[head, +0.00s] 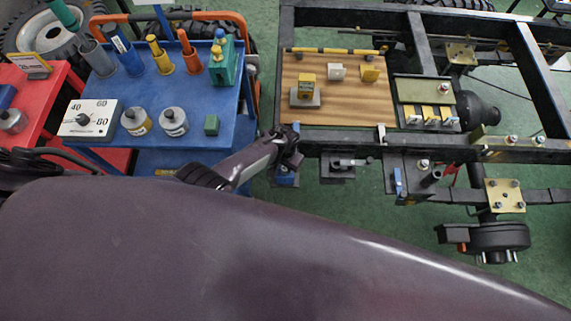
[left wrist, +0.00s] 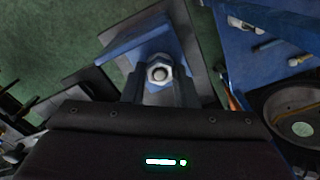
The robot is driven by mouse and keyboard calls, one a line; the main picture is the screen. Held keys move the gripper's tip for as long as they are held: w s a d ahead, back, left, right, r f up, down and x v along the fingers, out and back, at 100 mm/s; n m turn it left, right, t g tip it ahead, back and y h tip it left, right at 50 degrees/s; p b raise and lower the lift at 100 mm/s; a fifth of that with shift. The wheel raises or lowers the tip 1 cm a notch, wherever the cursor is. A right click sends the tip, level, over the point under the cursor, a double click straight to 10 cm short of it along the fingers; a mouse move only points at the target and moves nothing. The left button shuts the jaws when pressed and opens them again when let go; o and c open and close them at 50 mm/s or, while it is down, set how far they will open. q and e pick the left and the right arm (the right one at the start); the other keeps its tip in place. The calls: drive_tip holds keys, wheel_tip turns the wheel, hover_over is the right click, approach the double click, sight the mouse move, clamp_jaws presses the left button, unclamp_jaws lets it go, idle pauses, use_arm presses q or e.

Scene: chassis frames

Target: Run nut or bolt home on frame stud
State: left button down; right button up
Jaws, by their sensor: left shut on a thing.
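A silver hex nut (left wrist: 158,73) with a round stud end at its centre shows between the fingertips of my left gripper (left wrist: 158,86) in the left wrist view. The fingers are shut on the nut. A blue bracket (left wrist: 130,42) on a dark plate lies just beyond it. In the head view my left gripper (head: 290,150) reaches the left end of the dark chassis frame (head: 340,140), above the blue bracket (head: 286,178). The nut is hidden there by the gripper. How far it sits on the stud I cannot tell. My right gripper is not in view.
A blue cart (head: 165,90) with bottles, coloured holders and a dial box (head: 90,118) stands left of the frame. A wooden board (head: 345,108) with small blocks lies in the frame. Brackets and a yellow plate (head: 505,195) line the frame to the right. Green floor shows below.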

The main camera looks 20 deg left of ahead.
use_arm(q)
drive_tip(key=shift+s+a+f, duration=0.2)
drive_tip(key=shift+s+a, duration=0.1)
drive_tip(key=shift+s, duration=0.05)
drive_tip(key=m, duration=0.3)
drive_tip(key=shift+a+m, duration=0.1)
drive_tip(key=shift+m, duration=1.4)
drive_tip(key=m+b, duration=0.1)
drive_tip(key=m, duration=0.3)
drive_tip(key=shift+f, duration=0.15)
drive_tip(key=c, duration=1.1)
unclamp_jaws()
drive_tip(key=shift+r, duration=0.2)
drive_tip(key=shift+d, duration=0.2)
drive_tip(key=shift+w+d, duration=0.1)
drive_tip(key=shift+w, duration=0.05)
drive_tip(key=shift+r, duration=0.1)
drive_tip(key=shift+c, duration=1.2)
